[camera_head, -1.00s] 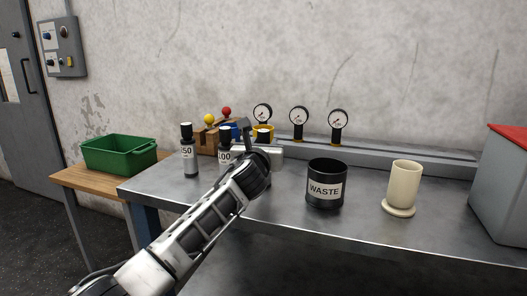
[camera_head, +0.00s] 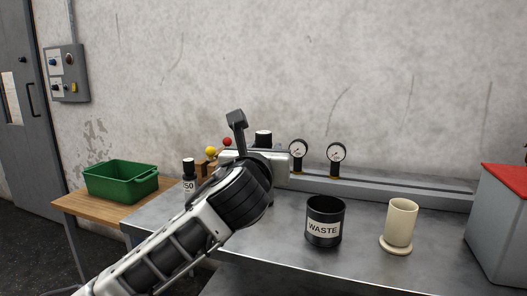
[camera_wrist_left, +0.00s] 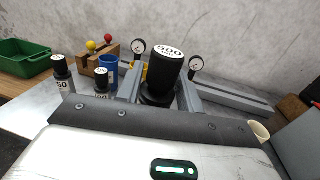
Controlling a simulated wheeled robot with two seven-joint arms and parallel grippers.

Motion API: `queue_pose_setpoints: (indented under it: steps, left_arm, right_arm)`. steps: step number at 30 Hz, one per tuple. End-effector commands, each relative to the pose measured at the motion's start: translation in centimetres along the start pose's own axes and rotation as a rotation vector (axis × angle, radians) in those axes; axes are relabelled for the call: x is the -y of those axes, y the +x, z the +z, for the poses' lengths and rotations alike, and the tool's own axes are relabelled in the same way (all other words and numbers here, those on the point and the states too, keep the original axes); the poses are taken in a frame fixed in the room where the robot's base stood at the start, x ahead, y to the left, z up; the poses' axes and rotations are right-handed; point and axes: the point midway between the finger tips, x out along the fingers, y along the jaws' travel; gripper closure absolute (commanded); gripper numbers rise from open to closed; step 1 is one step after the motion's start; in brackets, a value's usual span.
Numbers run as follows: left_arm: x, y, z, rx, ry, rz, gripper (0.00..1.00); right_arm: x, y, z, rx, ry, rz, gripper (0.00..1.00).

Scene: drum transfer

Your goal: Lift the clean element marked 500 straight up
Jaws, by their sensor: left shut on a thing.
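The element marked 500 has a black cap with a white top label; it stands upright between my left gripper's fingers in the left wrist view (camera_wrist_left: 166,68). In the head view only its dark cap (camera_head: 263,138) shows clearly above the hand. My left gripper (camera_wrist_left: 160,88) is shut on it; one finger of the gripper (camera_head: 238,122) sticks up in the head view. The hand hides most of the element's body, and I cannot tell its exact height above the bench. My right gripper is not in view.
A bottle marked 50 (camera_head: 189,173) and another small bottle (camera_wrist_left: 102,82) stand left of the hand. The waste can (camera_head: 325,222) and cream cylinder (camera_head: 401,222) stand to the right. Gauges (camera_head: 336,153) and a wooden rack (camera_wrist_left: 97,55) are behind. A green bin (camera_head: 121,183) is far left.

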Motion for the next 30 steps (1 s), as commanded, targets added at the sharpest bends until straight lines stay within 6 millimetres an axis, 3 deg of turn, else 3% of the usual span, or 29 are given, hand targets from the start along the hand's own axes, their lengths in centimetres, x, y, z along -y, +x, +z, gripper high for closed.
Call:
queue_pose_setpoints:
  steps: [6, 30]
  left_arm:
    - [0.2, -1.1, -0.5, 0.0, 0.001, -0.001, 0.94]
    - [0.2, -1.1, -5.2, 0.002, 0.0, -0.001, 0.94]
  right_arm:
    - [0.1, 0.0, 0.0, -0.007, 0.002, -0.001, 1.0]
    - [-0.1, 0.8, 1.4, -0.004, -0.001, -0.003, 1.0]
